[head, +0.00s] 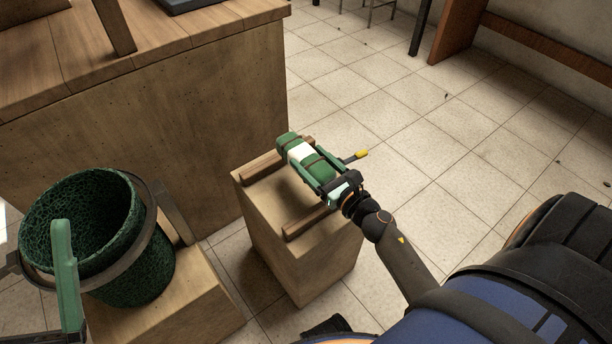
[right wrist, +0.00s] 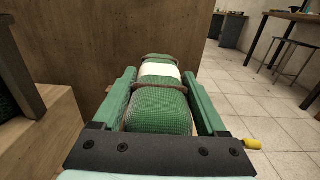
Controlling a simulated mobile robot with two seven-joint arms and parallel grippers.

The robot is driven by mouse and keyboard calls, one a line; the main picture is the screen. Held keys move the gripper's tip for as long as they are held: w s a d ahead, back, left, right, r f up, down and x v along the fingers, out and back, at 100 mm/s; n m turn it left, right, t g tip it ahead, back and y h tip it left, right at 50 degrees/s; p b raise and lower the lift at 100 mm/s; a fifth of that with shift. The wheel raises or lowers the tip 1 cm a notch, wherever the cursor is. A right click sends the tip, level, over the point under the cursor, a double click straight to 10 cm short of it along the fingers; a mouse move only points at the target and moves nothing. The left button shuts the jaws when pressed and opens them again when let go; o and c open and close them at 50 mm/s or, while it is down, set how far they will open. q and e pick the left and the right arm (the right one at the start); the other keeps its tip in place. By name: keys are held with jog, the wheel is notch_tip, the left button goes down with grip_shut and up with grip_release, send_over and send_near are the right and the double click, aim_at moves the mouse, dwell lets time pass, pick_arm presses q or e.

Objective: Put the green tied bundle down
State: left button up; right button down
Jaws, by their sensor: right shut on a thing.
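The green tied bundle (head: 319,168) has a white band and brown ties. In the head view it lies lengthwise over a narrow wooden stand (head: 318,258) with two rails on top. Whether its underside touches the rails is hidden. My right gripper (head: 309,160) is shut on the bundle, with one green finger along each side. In the right wrist view the bundle (right wrist: 160,110) runs straight ahead between the fingers (right wrist: 158,78). A green finger of my left gripper (head: 65,275) shows at the lower left, in front of the bucket; its other finger is not clearly seen.
A dark green mottled bucket (head: 150,262) with a dark band around it sits on a low wooden block (head: 205,300) at the left. A large wooden counter (head: 200,110) stands behind the stand. Tiled floor (head: 400,130) is open to the right, with a wooden bench (head: 455,35) farther back.

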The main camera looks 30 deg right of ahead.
jog(key=shift+w+a+f+b, duration=0.2)
jog(key=shift+w+f+b, duration=0.15)
jog(key=shift+w+f, duration=0.4)
notch_tip(320, 180, down, 4)
jog(key=shift+w+r+b, duration=0.1)
jog(key=shift+r+b, duration=0.15)
jog(key=shift+b, duration=0.9)
pick_arm(q)
notch_tip(320, 180, down, 4)
jog(key=shift+w+d+r+n, duration=0.1)
jog(key=shift+d+r+n, duration=0.05)
jog(key=shift+r+n, duration=0.15)
jog(key=shift+f, duration=0.15)
pick_arm(e)
jog(key=shift+f, duration=0.15)
grip_release()
